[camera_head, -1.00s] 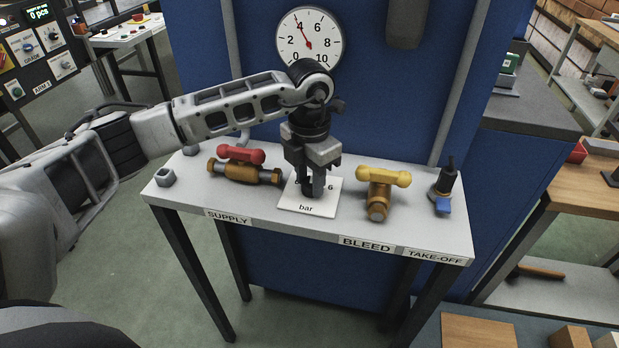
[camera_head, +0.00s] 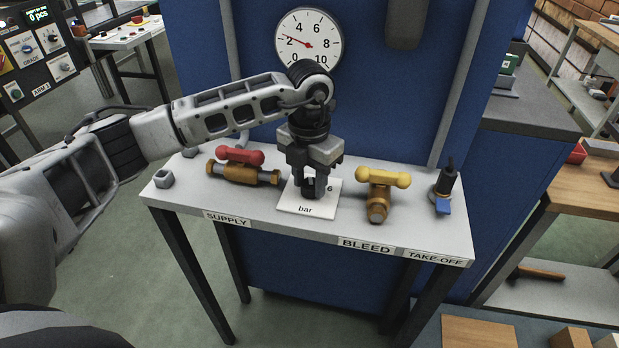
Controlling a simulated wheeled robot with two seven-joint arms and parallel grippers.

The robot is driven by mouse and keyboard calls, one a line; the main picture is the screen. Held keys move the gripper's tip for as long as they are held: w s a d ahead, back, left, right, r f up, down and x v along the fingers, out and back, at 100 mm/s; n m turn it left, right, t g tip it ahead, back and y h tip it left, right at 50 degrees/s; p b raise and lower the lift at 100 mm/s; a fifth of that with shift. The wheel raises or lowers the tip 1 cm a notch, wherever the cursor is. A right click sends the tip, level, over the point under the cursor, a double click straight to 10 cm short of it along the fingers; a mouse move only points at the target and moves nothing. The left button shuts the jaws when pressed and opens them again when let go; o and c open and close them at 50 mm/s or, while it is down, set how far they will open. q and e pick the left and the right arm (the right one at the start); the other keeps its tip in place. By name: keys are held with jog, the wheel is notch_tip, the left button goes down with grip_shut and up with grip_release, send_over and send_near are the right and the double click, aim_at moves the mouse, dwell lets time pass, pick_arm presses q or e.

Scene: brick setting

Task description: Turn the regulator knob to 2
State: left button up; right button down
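The regulator is a white plate (camera_head: 305,209) marked "bar" on the grey bench, with a "6" showing at its right. Its dark knob (camera_head: 309,190) is mostly hidden by my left gripper (camera_head: 311,182). The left gripper points straight down over the plate with its fingers around the knob, and it looks shut on it. The knob's pointer and the other scale marks are hidden. The round pressure gauge (camera_head: 309,42) on the blue panel has its red needle pointing close to 2. My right gripper is not in view.
A red-handled SUPPLY valve (camera_head: 240,157) stands left of the plate. The blue panel (camera_head: 400,90) rises close behind the bench.

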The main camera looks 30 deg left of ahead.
aim_at(309, 185)
pick_arm(q)
jog(key=o, duration=0.3)
notch_tip(309, 185, up, 16)
jog(key=shift+b, duration=0.5)
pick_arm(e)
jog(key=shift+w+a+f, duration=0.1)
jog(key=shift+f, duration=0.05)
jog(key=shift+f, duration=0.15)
